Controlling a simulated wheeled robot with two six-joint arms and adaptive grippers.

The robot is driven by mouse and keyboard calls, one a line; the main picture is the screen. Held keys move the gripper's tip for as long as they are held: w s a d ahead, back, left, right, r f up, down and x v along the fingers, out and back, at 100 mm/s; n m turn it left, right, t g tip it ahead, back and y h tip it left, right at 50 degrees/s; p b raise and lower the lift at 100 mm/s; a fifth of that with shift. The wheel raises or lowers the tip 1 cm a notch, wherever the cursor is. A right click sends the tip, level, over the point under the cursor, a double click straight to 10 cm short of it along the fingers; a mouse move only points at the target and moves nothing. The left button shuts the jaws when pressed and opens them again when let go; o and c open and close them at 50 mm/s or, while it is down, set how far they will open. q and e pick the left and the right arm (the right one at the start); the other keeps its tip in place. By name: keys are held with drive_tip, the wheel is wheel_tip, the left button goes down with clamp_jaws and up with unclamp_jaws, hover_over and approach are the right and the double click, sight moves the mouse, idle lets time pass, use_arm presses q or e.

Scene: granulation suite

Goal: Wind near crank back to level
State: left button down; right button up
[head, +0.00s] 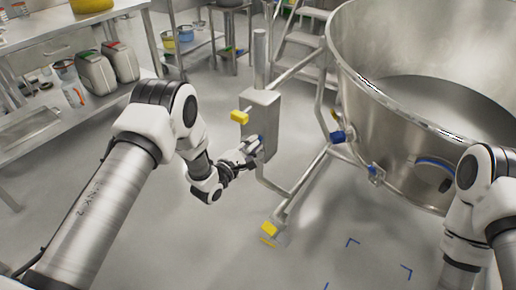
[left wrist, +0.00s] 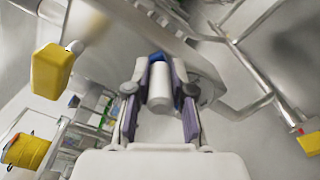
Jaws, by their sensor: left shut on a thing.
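A large steel bowl (head: 395,125) hangs in a tubular frame at the right, with some grey material or a shaded floor inside. I cannot tell how far it is from level. A grey gearbox (head: 262,112) sits on the upright post left of the bowl. My left gripper (head: 252,147) is at the gearbox's lower near side. In the left wrist view my left gripper (left wrist: 160,95) is shut around a pale cylindrical crank handle (left wrist: 160,88) with a blue part behind it. The crank arm is mostly hidden by the gripper. My right gripper is out of view.
A yellow grip (head: 240,117) sticks out left of the gearbox and is large in the left wrist view (left wrist: 52,70). A yellow foot (head: 270,229) ends the frame near the floor. A bench with jugs (head: 98,72) stands left. Floor in front is clear.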

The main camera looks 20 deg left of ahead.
use_arm(q)
drive_tip(key=shift+n, duration=0.8)
drive_tip(key=shift+w+a+r, duration=0.25)
drive_tip(key=shift+w+a, duration=0.05)
drive_tip(key=shift+a, duration=0.45)
drive_tip(key=shift+w+a+r, duration=0.2)
drive_tip(key=shift+w+a, duration=0.05)
drive_tip(key=shift+a, duration=0.5)
drive_tip(key=shift+w+a+r, duration=0.25)
drive_tip(key=shift+w+a, duration=0.05)
drive_tip(key=shift+a, duration=0.45)
drive_tip(key=c, duration=1.2)
unclamp_jaws()
drive_tip(key=shift+o, duration=1)
drive_tip(key=shift+a+f, duration=0.1)
drive_tip(key=shift+a, duration=0.05)
